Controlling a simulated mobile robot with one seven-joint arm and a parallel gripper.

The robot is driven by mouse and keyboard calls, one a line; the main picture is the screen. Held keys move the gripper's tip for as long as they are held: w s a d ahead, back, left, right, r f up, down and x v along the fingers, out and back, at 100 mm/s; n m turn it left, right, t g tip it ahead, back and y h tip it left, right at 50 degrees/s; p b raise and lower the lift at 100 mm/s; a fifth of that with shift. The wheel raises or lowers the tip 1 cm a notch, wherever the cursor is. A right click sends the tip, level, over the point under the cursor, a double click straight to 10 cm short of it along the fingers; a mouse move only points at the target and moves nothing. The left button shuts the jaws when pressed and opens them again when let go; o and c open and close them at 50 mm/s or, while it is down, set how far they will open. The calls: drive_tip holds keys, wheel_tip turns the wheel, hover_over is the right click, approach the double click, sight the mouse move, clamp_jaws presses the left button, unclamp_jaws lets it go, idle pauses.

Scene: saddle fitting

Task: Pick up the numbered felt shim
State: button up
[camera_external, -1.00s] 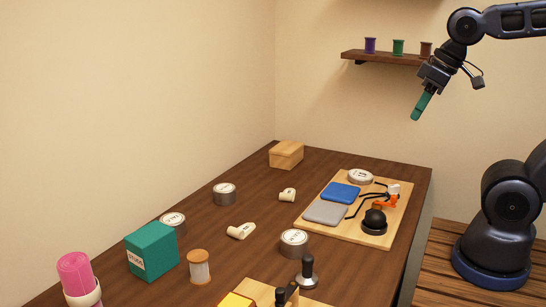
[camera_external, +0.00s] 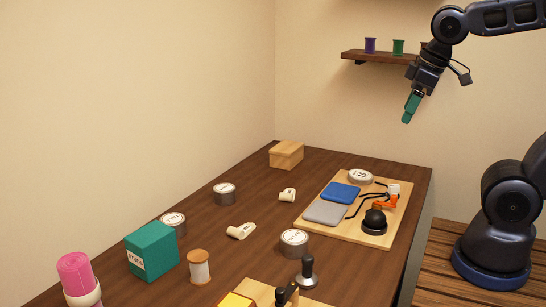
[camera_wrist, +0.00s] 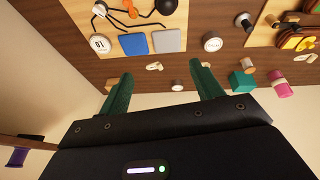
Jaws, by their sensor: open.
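Two small cream rolled pieces lie on the brown table, the nearer one (camera_external: 241,231) with a dark mark and the farther one (camera_external: 287,195) closer to the board. They may be felt shims, but I cannot read a number. One cream piece (camera_wrist: 154,66) shows between my fingers in the wrist view, well beyond them. A blue pad (camera_external: 340,193) and a grey pad (camera_external: 325,213) lie flat on the wooden board; no number is legible on either. My gripper (camera_external: 407,119) is open and empty, high above the table's far right; its green fingers (camera_wrist: 160,72) are spread in the wrist view.
The board (camera_external: 310,228) also holds a round tin (camera_external: 360,177), a black knob (camera_external: 375,221) and an orange part (camera_external: 385,202). Other tins (camera_external: 294,243), a green box (camera_external: 152,250) and a thread spool (camera_external: 199,267) stand nearby. A wall shelf (camera_external: 380,57) is behind my gripper.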

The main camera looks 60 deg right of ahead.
drive_tip(key=w+f+n+g+h, duration=0.1)
drive_tip(key=w+f+n+h, duration=0.1)
drive_tip(key=w+f+n, duration=0.5)
drive_tip(key=w+f+n+g+h, duration=0.1)
drive_tip(key=w+f+n+h, duration=0.2)
drive_tip(key=w, duration=0.8)
drive_tip(key=w+f+n+g+h, duration=0.1)
drive_tip(key=w+f+n+h, duration=0.1)
drive_tip(key=w+f+n, duration=0.5)
drive_tip(key=n+t+h, duration=0.1)
drive_tip(key=n, duration=0.1)
approach(286, 193)
drive_tip(key=x, duration=0.4)
drive_tip(key=shift+w+r, duration=0.1)
drive_tip(key=shift+w, duration=0.1)
drive_tip(key=shift+s+x, duration=0.15)
drive_tip(key=shift+x, duration=1.2)
drive_tip(key=shift+s+x, duration=0.1)
drive_tip(key=shift+x, duration=1.25)
drive_tip(key=c, duration=1.1)
